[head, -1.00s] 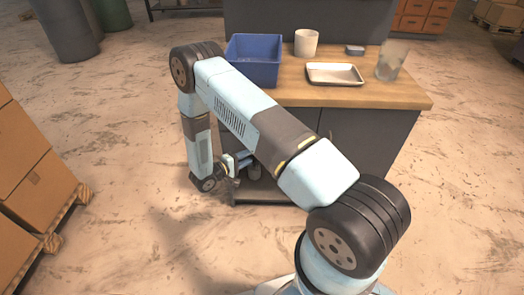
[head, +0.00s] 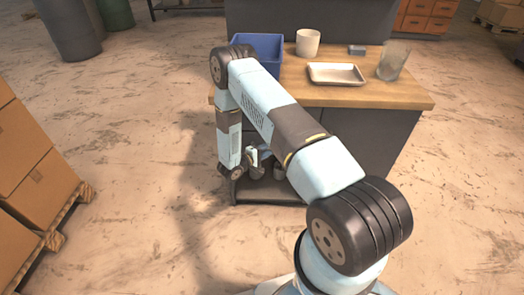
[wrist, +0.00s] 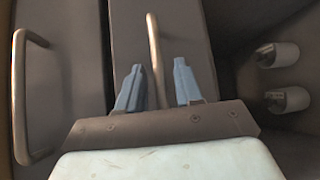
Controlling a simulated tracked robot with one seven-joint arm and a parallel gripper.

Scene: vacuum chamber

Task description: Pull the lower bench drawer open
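In the wrist view the bench's drawer fronts appear sideways, with the open lower shelf at the right. The lower drawer (wrist: 192,35) is the grey front in the middle, with a pale bar handle (wrist: 154,45). My gripper (wrist: 158,80) is open, its two blue fingers apart, one on each side of this handle in the picture. I cannot tell whether they touch it or how deep they reach. The upper drawer's handle (wrist: 20,100) is at the left. In the head view my gripper (head: 256,158) is low at the bench's left side, and my arm hides the drawer fronts.
The wooden bench top (head: 300,94) holds a blue bin (head: 262,48), a white cup (head: 308,42), a tray (head: 336,73), a glass beaker (head: 393,62) and a small blue-grey block (head: 357,50). White cylinders (wrist: 285,55) stand on the lower shelf. Cardboard boxes (head: 35,180) are at the left; floor between is clear.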

